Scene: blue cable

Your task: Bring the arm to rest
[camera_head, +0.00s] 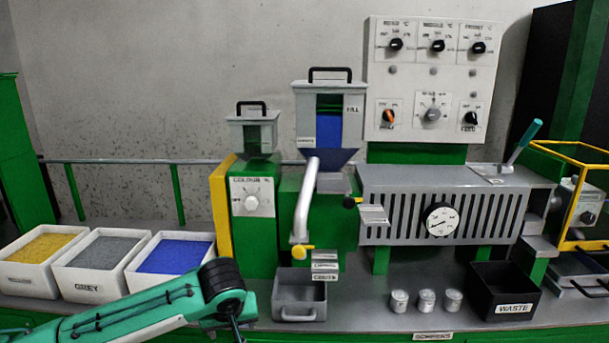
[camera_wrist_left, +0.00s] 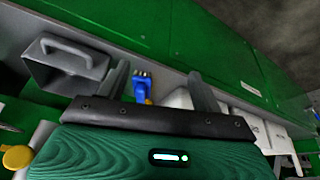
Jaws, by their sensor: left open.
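My left arm (camera_head: 150,305) comes in low from the left in the head view, in front of the white bins, its dark joint left of the grey drawer-like tray. Its fingers cannot be made out there. In the left wrist view my left gripper (camera_wrist_left: 163,82) has its two grey fingers apart, with nothing held between them. A small blue object (camera_wrist_left: 142,85) shows between the fingers in that picture; I cannot tell what it is or how far off. My right gripper is in neither view.
White bins of yellow (camera_head: 42,247), grey (camera_head: 100,252) and blue pellets (camera_head: 175,256) stand left. The grey handled tray (camera_head: 300,295) sits under the machine (camera_head: 440,205). Several small metal cups (camera_head: 426,300) and a black waste bin (camera_head: 503,292) stand right. Bench surface between tray and cups is clear.

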